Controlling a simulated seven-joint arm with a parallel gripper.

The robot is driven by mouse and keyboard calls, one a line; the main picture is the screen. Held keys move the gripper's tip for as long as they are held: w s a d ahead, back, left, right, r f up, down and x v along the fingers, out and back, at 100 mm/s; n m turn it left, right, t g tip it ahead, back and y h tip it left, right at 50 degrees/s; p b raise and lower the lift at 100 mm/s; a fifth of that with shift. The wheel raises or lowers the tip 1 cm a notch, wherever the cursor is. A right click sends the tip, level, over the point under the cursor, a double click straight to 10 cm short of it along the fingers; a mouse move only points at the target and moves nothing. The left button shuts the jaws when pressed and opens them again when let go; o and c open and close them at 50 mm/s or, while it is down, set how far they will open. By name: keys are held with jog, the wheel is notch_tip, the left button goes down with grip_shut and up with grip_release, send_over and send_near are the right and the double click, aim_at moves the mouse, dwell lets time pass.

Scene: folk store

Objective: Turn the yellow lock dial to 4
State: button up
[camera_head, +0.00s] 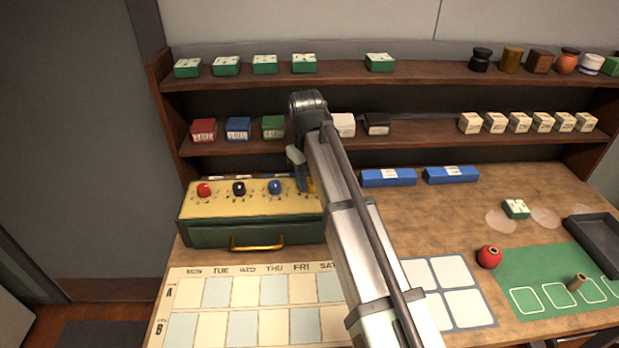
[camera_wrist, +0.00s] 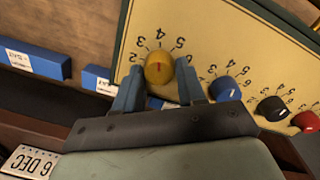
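The yellow lock dial (camera_wrist: 159,67) sits on the yellow panel with printed numbers around it. A small red mark shows on its face; which number it points to is not clear. My gripper (camera_wrist: 160,72) has its two blue-grey fingers apart, one on each side of the dial, with a slight gap seeming to show beside it. In the head view my gripper (camera_head: 304,180) is at the right end of the lock box (camera_head: 240,235), and my arm mostly hides the yellow dial.
Blue (camera_head: 275,187), black (camera_head: 239,188) and red (camera_head: 204,190) dials stand in a row left of my gripper. The shelf (camera_head: 400,140) with small boxes is behind. Blue bars (camera_head: 388,177) lie to the right. A calendar board (camera_head: 245,292) lies in front.

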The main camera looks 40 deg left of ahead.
aim_at(308, 182)
jog(key=o, duration=0.3)
jog(key=shift+o, duration=0.2)
jog(key=shift+r, duration=0.1)
notch_tip(308, 182, up, 14)
jog(key=shift+s+f, duration=0.2)
jog(key=shift+s, duration=0.1)
dwell(0.6)
